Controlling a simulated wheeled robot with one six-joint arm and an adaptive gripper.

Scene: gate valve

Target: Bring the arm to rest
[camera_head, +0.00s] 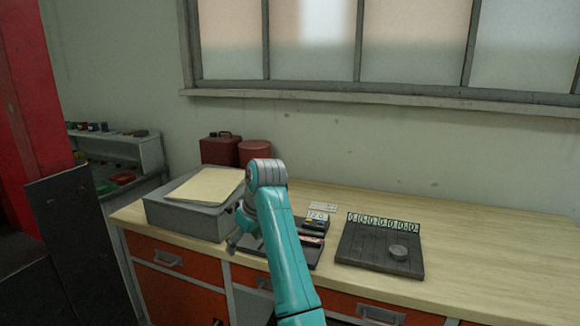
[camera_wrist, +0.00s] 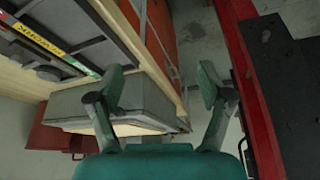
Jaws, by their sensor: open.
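My arm reaches up over the front of the wooden workbench (camera_head: 460,230) in the head view, its teal link rising to a grey joint. My gripper (camera_head: 236,240) shows only partly there, beside the right side of the grey box (camera_head: 185,218), mostly hidden by the arm. In the wrist view my gripper (camera_wrist: 160,82) has its two fingers wide apart with nothing held between them. The grey box also shows beyond the fingers in that view (camera_wrist: 72,106). No gate valve can be made out in either view.
A sheet of paper (camera_head: 205,185) lies on the grey box. A red canister (camera_head: 220,148) and a red can (camera_head: 254,152) stand behind. A dark board (camera_head: 375,260) with a round grey piece (camera_head: 398,252) lies right of the arm. A red pillar (camera_head: 35,100) stands left. The bench's right end is clear.

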